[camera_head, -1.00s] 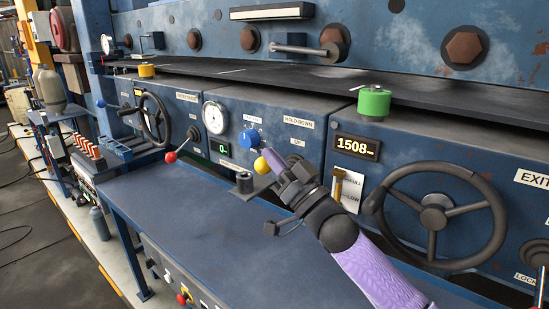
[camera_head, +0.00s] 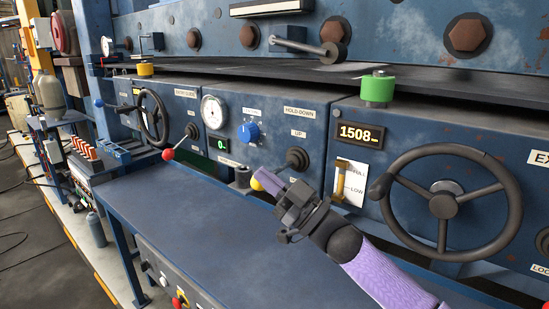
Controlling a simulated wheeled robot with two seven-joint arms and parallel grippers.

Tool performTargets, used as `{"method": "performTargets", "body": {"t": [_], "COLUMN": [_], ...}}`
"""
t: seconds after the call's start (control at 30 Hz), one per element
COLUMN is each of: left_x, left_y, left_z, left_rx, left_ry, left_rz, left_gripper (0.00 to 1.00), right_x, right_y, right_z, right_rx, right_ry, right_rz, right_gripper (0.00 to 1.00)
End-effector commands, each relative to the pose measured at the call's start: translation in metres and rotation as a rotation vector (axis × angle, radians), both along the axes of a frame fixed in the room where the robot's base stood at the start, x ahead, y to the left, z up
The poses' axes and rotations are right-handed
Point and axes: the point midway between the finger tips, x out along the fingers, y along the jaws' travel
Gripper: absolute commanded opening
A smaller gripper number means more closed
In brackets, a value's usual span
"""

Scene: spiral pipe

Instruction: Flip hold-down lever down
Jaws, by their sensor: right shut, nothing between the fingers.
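The hold-down lever has a yellow ball knob (camera_head: 258,184) and a dark round pivot (camera_head: 297,158) on the blue panel, below the HOLD-DOWN and UP labels. The knob sits low and left of the pivot. My left gripper is not in view.
A red-knobbed lever (camera_head: 168,154) stands to the left. A blue dial (camera_head: 250,132) is above the yellow knob. A large black handwheel (camera_head: 444,205) is on the right. A short dark post (camera_head: 242,177) stands near the knob. The blue tabletop (camera_head: 215,220) below is clear.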

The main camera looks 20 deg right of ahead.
Motion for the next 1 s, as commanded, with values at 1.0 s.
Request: {"method": "performTargets", "body": {"t": [1.0], "left_x": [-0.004], "left_y": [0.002], "left_z": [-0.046], "left_rx": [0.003], "left_ry": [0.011], "left_rz": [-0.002], "left_gripper": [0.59], "right_x": [0.003], "right_y": [-0.004], "right_z": [-0.049], "right_rx": [-0.336], "right_ry": [-0.225], "right_rz": [-0.001], "right_gripper": [0.0]}}
